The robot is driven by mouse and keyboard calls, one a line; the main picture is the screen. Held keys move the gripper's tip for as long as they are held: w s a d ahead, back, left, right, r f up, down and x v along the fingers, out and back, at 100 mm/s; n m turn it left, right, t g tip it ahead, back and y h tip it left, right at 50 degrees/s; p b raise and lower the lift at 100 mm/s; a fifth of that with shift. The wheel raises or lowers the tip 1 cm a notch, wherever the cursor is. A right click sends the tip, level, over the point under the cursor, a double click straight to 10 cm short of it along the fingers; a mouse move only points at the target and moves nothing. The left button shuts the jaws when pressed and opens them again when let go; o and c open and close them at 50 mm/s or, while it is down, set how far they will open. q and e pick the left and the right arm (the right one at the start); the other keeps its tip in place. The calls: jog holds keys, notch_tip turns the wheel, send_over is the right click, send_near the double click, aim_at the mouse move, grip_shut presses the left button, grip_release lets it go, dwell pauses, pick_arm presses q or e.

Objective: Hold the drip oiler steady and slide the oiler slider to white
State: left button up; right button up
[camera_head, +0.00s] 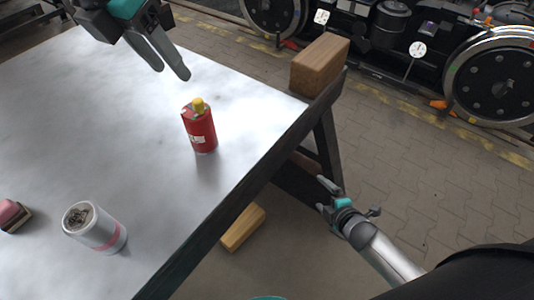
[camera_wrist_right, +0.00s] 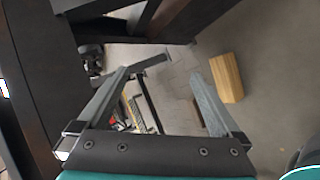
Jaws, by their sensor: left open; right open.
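A red can with a yellow cap and a white label (camera_head: 200,128) stands upright on the metal-topped table near its right edge. It seems to be the drip oiler; its slider is too small to make out. My left gripper (camera_head: 173,72) is open and empty, above the table and up and left of the red can, not touching it. My right gripper (camera_head: 322,194) is open and empty, off the table's right side and below its top.
A wooden block (camera_head: 243,227) lies on the floor. Bogie wheels (camera_head: 497,78) stand behind.

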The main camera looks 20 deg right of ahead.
jog(key=w+a+r+n+t+y, duration=0.1)
jog(key=w+a+r+n+y, duration=0.1)
jog(key=r+n, duration=0.4)
jog(key=w+a+r+n+t+y, duration=0.1)
jog(key=w+a+r+n+y, duration=0.1)
jog(key=r+n, duration=0.4)
jog(key=w+a+r+n+t+y, duration=0.2)
jog(key=r+n, duration=0.4)
jog(key=r, duration=0.3)
jog(key=shift+w+a+r+n+y, duration=0.2)
jog(key=shift+w+r+n+y, duration=0.15)
jog(key=shift+y, duration=0.35)
jog(key=n+g+y, duration=0.2)
jog(key=n+y, duration=0.3)
jog(key=n, duration=0.5)
send_near(213, 135)
jog(key=x, duration=1.2)
jog(key=shift+w+a+r, duration=0.1)
jog(key=shift+w+a, duration=0.1)
jog(key=shift+a, duration=0.1)
